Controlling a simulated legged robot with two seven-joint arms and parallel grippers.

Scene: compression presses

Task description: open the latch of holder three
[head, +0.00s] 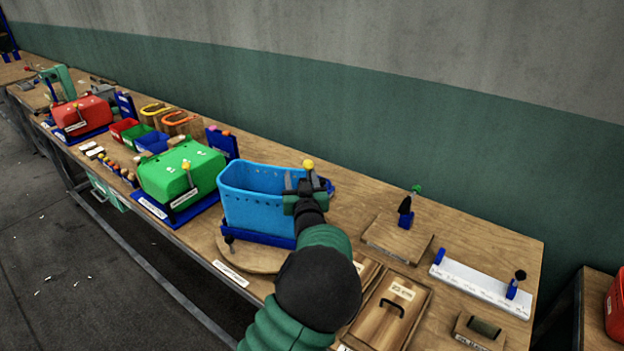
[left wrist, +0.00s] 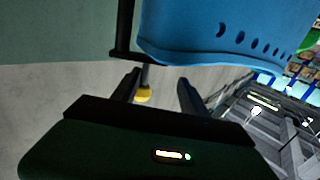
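A blue bin (head: 262,200) sits in a blue holder base on a round wooden board; no readable label tells me which holder it is. A dark latch lever with a yellow ball knob (head: 308,164) stands at the bin's right end. My left gripper (head: 305,186) is at that end, just below the knob. In the left wrist view the yellow knob (left wrist: 143,94) shows between the two open fingers (left wrist: 160,90), nearer the left one. The bin (left wrist: 220,30) fills the top of that view. I cannot tell whether the fingers touch the lever. My right gripper is out of view.
A green container (head: 180,172) in a blue holder stands to the left, with a red one (head: 82,115) farther off. A wooden box with a black handle (head: 392,310) is right of my arm. A white rail (head: 482,287) lies farther right. A wall runs behind the bench.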

